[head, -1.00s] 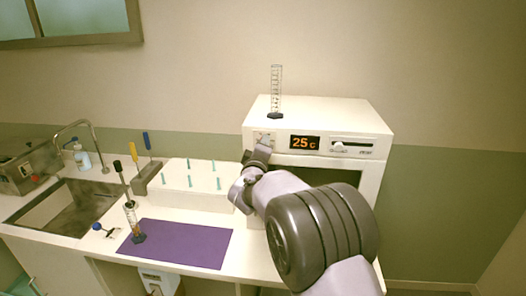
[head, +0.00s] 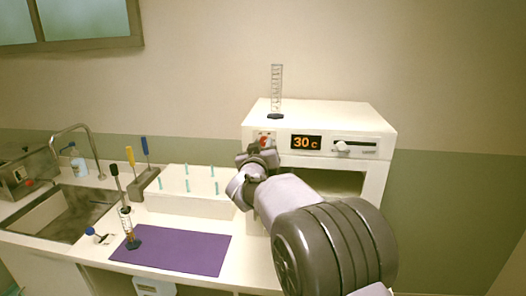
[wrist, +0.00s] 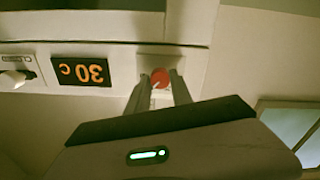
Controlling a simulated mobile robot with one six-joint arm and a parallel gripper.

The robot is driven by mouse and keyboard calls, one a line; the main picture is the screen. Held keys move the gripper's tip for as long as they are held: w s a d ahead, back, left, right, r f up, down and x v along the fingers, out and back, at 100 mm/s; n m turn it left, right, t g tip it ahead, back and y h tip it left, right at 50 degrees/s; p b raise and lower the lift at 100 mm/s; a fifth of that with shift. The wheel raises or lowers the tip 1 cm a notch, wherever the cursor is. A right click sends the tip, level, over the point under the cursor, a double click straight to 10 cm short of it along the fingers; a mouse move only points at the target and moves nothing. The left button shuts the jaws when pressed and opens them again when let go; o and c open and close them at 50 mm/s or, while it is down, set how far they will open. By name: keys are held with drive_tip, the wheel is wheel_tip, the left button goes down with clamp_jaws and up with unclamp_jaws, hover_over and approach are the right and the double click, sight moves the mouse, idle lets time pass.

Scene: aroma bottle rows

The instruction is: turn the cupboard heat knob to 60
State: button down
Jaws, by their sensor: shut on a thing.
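The white cupboard (head: 290,116) stands on the right end of the counter. Its display (head: 306,143) reads 30 c, and it shows upside down in the wrist view (wrist: 81,71). The red heat knob (head: 265,141) is on the front panel left of the display. My gripper (head: 262,150) is at the knob from the front. In the wrist view, the fingers of my gripper (wrist: 158,84) stand on both sides of the red knob (wrist: 160,76) and are shut on it. My arm hides part of the cupboard's front.
A white slider (head: 342,147) is on the panel right of the display. A graduated cylinder (head: 276,90) stands on the cupboard top. A white rack with pegs (head: 190,207), a purple mat (head: 175,250) and a sink (head: 62,216) lie to the left.

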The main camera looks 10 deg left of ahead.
drive_tip(key=m, duration=0.1)
drive_tip(key=m+b, duration=0.1)
drive_tip(key=m, duration=0.1)
drive_tip(key=m+b, duration=0.1)
drive_tip(key=shift+f+m, duration=0.25)
drive_tip(key=shift+m, duration=0.05)
drive_tip(key=shift+r+m+b, duration=0.1)
drive_tip(key=shift+m+b, duration=1.25)
drive_tip(key=shift+m, duration=1.25)
drive_tip(key=c, duration=1.1)
unclamp_jaws()
drive_tip(key=shift+r, duration=0.1)
drive_tip(key=s, duration=1.7)
drive_tip(key=shift+s+a, duration=0.25)
drive_tip(key=shift+a, duration=0.05)
